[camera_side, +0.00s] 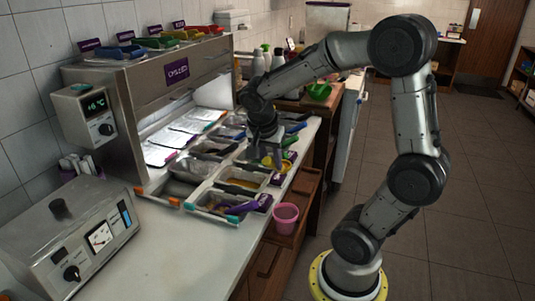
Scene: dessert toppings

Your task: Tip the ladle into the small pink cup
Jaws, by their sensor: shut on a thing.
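The small pink cup (286,218) stands upright on a wooden ledge below the counter's right edge. Its inside is too small to make out. My gripper (266,157) is over the topping trays, up and to the left of the cup and well apart from it. It is shut on what looks like a ladle with a yellow handle (277,163). The ladle's bowl is hard to make out against the trays, so I cannot tell what it holds.
Several metal topping trays (204,210) fill the counter's right side; coloured handles stick out, including a purple one (263,202). A metal dispenser cabinet (110,80) stands behind. A control box (75,235) stands at front left. The white counter front (165,265) is clear.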

